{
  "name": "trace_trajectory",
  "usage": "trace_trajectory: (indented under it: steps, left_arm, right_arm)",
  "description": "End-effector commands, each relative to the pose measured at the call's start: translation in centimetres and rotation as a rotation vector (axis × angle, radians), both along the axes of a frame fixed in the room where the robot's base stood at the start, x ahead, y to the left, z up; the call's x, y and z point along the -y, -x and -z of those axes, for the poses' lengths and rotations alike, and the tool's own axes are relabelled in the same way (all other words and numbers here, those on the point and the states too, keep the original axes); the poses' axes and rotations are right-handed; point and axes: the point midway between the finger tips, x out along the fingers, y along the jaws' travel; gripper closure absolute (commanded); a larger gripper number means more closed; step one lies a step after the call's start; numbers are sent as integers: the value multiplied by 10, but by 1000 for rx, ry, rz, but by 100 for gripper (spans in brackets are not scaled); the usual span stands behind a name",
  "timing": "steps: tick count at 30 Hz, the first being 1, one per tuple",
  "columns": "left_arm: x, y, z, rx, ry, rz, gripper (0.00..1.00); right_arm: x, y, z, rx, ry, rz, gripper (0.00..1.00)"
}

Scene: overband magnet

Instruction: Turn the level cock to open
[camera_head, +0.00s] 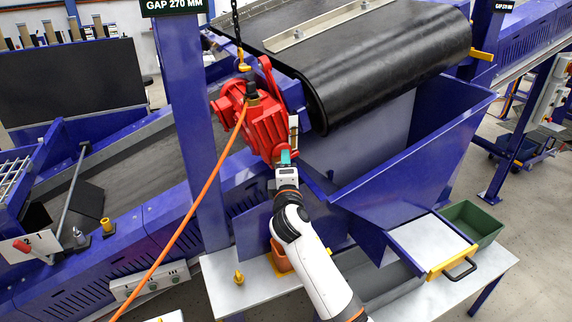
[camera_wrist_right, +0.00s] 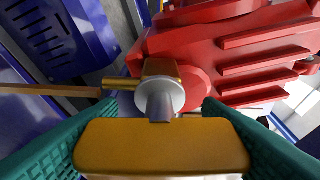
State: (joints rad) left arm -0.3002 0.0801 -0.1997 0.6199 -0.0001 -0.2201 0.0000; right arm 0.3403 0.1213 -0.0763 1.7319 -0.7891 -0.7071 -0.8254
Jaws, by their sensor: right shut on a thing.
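The level cock (camera_wrist_right: 160,88) sticks out of the red gear unit (camera_head: 262,122) on the conveyor's side. In the right wrist view it has a brass body, a round grey collar and a wide amber handle (camera_wrist_right: 162,150) facing the camera. My right gripper (camera_head: 286,158) reaches up to the lower part of the red unit. In the right wrist view its green finger pads stand on both sides of the handle and are shut on it. In the head view the cock is hidden by the gripper. My left gripper is not in view.
An orange hose (camera_head: 190,207) runs from the red unit down left. A chain (camera_head: 237,22) hangs above it. A blue chute (camera_head: 420,150) stands close to the right of my right arm. Below is a white table (camera_head: 232,286) with a green bin (camera_head: 471,222).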

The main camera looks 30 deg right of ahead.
Motion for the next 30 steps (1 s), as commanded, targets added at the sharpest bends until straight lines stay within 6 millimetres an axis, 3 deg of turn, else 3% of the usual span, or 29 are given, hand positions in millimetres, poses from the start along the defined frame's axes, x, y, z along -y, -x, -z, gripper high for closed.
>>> trace_trajectory:
  steps: [21, 22, 24, 26, 30]
  left_arm:
    - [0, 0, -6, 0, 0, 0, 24]
    - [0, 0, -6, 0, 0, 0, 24]
    - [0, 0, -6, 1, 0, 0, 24]
    - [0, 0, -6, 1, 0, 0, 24]
    - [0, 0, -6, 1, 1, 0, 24]
  right_arm:
    - [0, 0, 1, 4, -77, 1, 63]
    - [0, 0, 1, 4, -77, 1, 37]
    - [0, 0, 1, 3, -76, 1, 25]
    - [0, 0, 1, 4, -76, 0, 18]
    - [0, 0, 1, 4, -75, 0, 18]
